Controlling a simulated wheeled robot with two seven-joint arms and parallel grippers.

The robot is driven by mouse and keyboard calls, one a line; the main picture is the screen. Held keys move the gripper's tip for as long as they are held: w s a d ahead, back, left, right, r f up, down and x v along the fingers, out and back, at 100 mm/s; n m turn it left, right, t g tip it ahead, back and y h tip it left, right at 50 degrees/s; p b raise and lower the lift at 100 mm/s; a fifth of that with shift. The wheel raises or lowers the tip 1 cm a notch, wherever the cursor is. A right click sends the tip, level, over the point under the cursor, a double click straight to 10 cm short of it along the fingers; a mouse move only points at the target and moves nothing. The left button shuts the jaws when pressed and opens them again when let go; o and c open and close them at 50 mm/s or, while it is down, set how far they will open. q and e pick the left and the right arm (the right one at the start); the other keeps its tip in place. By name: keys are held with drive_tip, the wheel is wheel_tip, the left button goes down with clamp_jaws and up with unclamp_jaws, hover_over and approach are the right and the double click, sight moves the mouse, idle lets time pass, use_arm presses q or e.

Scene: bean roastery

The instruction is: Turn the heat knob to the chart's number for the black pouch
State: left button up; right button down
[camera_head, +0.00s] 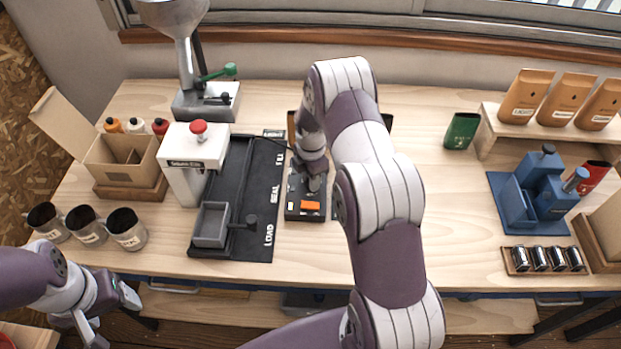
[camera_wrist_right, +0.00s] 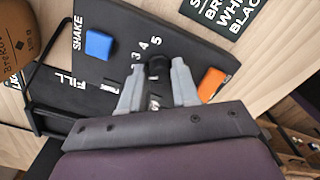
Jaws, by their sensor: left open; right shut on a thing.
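The heat knob (camera_wrist_right: 158,66) is small and dark, on a black panel (camera_head: 292,211) with white numbers; 3, 4 and 5 show in the right wrist view. My right gripper (camera_head: 311,180) is shut on the knob, its fingers on either side of it. The pointer's setting is unclear. A black chart card (camera_wrist_right: 222,14) is partly in the wrist view; words starting "BRO", "WHI" and "BLA" show, but its numbers are cut off. I cannot make out a black pouch. My left gripper (camera_head: 108,316) is open and empty at the lower left, off the table's front edge.
An orange switch (camera_wrist_right: 212,83) and a blue button (camera_wrist_right: 98,44) flank the knob. A black mat (camera_head: 257,190) and white machine (camera_head: 190,160) stand left. A green pouch (camera_head: 461,131) and blue device (camera_head: 540,190) stand right. My right arm covers the middle.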

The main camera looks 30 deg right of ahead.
drive_tip(key=shift+n, duration=0.3)
idle(0.4)
drive_tip(key=c, duration=0.8)
unclamp_jaws()
drive_tip(key=shift+c, duration=0.2)
drive_tip(key=shift+d, duration=0.15)
wheel_tip(320, 180, up, 13)
drive_tip(key=b, duration=0.2)
drive_tip(key=shift+f+b, duration=0.2)
drive_tip(key=shift+b, duration=0.2)
